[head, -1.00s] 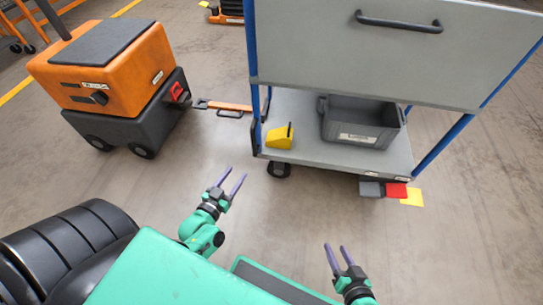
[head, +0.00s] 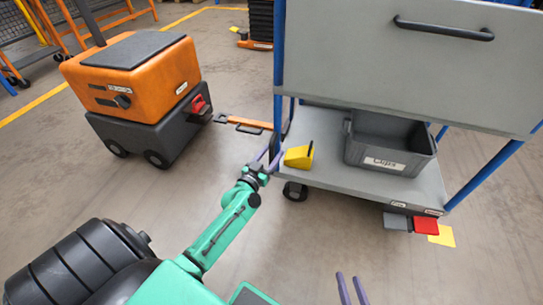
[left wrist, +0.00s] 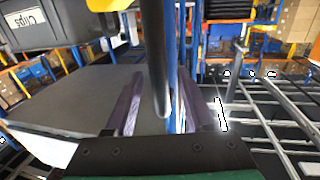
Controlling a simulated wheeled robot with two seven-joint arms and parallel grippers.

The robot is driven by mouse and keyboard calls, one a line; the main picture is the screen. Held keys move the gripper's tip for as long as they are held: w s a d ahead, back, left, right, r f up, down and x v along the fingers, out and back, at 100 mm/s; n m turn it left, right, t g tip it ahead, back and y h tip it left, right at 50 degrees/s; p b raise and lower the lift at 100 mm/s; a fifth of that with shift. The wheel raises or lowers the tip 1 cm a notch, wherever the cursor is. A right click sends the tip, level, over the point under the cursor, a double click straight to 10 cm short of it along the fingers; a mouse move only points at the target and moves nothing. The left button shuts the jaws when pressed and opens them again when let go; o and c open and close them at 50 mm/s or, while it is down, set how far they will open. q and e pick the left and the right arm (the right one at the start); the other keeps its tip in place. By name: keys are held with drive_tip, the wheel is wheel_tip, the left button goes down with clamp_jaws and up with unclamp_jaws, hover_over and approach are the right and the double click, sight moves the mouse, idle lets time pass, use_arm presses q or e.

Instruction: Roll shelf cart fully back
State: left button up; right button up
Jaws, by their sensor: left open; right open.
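The shelf cart (head: 390,75) has blue posts, a grey upper panel with a black handle (head: 443,28), and a grey lower shelf (head: 335,180). My left gripper (head: 270,156) is open at the cart's left front post, just left of the shelf. In the left wrist view its purple fingers (left wrist: 158,105) stand on either side of a dark upright bar (left wrist: 155,55), with a blue post (left wrist: 180,60) behind. I cannot tell whether the fingers touch the bar. My right gripper (head: 351,288) is open and empty at the bottom edge, apart from the cart.
On the lower shelf are a grey bin (head: 388,150) labelled Clips and a yellow holder (head: 299,156). An orange tug (head: 135,75) stands left, its orange bar (head: 245,123) reaching toward the cart. A red block (head: 425,226) and yellow floor patch (head: 443,235) lie by the right front corner.

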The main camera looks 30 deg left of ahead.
use_arm(q)
clamp_jaws()
idle(1.4)
